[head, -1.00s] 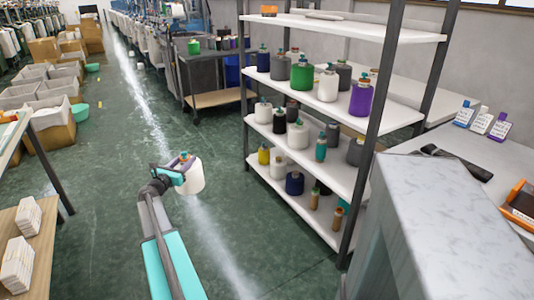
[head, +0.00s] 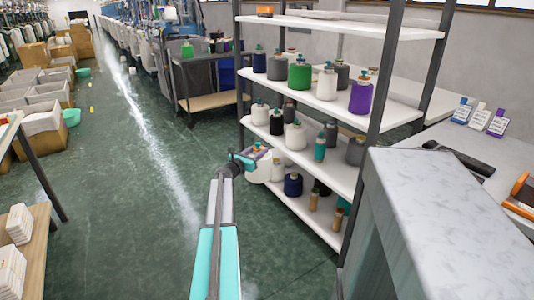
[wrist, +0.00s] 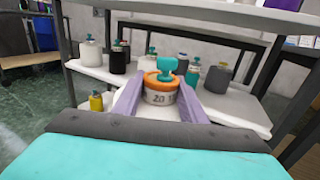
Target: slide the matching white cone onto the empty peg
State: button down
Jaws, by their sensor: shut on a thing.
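My gripper (head: 247,158) is shut on a white cone (head: 261,169) and holds it upright beside the left end of the shelf rack. In the wrist view, my gripper's two lavender fingers (wrist: 158,100) close around the cone's top. An orange ring, a teal knob and a label reading "20" (wrist: 160,97) show there. The cone's lower body is mostly hidden in that view. Other white cones stand on the rack, one on the upper shelf (head: 327,85) and one on the middle shelf (head: 295,136). I cannot make out an empty peg.
The shelf rack (head: 410,116) holds several coloured cones. A grey-topped block (head: 450,200) stands front right. Tables with label cards (head: 480,120) lie behind it. A dark cart (head: 205,97) stands beyond the rack. Boxes (head: 45,122) line the left, and the green floor (head: 130,210) between is clear.

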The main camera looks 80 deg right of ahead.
jog(key=shift+g, duration=0.3)
jog(key=s, duration=0.2)
jog(key=s+d, duration=0.1)
jog(key=s, duration=0.1)
jog(key=shift+d, duration=0.15)
jog(key=w+a+r+p, duration=0.2)
jog(key=w+a+r, duration=0.2)
jog(key=w+a, duration=0.5)
jog(key=w+a+r+p, duration=0.2)
jog(key=w+a+r, duration=0.2)
jog(key=w+a, duration=0.6)
jog(key=shift+w, duration=2)
dwell(0.7)
jog(key=shift+a, duration=0.1)
jog(key=shift+s, duration=0.1)
dwell(0.4)
